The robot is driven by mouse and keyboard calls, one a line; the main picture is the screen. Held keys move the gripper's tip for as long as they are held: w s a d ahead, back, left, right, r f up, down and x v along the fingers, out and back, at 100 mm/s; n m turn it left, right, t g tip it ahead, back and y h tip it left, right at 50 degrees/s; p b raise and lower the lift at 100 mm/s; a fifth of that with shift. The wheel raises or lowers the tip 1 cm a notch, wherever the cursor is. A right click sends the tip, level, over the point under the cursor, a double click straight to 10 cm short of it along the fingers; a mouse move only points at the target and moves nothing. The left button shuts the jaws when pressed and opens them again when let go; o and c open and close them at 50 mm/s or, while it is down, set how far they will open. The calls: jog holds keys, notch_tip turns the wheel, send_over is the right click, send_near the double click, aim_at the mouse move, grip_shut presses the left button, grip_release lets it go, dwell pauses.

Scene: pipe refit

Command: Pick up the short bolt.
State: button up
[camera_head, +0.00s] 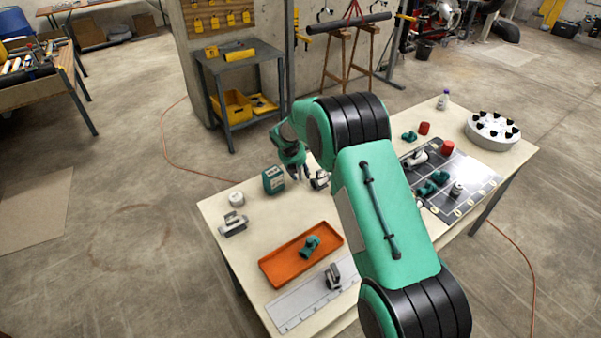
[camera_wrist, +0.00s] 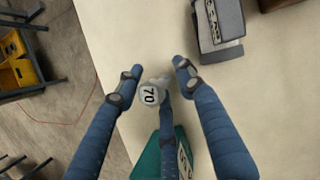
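A small pale-grey piece with a round end face marked "70", which looks like the head of the short bolt (camera_wrist: 150,95), shows in the wrist view. It is among the fingers of my gripper (camera_wrist: 158,70). Two blue fingers are spread to its left and right, with gaps. The third finger is just beside it and partly overlaps it; I cannot tell whether they touch. In the head view my gripper (camera_head: 297,172) is low over the table's back edge, beside a teal box (camera_head: 273,180), and I cannot make out the bolt there.
The teal box (camera_wrist: 158,155) is close below the bolt in the wrist view. A grey metal fitting (camera_wrist: 218,30) is at upper right. An orange tray (camera_head: 272,268), a white roll (camera_head: 236,199) and a clamp (camera_head: 232,225) share the table. Bare tabletop lies between them.

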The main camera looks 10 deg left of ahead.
grip_shut()
dwell(0.6)
jog(key=shift+r+p, duration=0.35)
jog(key=shift+r, duration=0.5)
notch_tip(320, 180, up, 2)
jog(key=shift+r+p, duration=0.15)
jog(key=shift+p, duration=0.25)
jog(key=s+d, duration=0.2)
jog(key=s, duration=0.3)
jog(key=s+d+p, duration=0.1)
jog(key=s+d, duration=0.1)
jog(key=s, duration=0.2)
jog(key=s+d+r+p, duration=0.1)
jog(key=s+d, duration=0.1)
jog(key=s, duration=0.3)
jog(key=shift+s+d, duration=0.1)
jog(key=shift+s, duration=0.25)
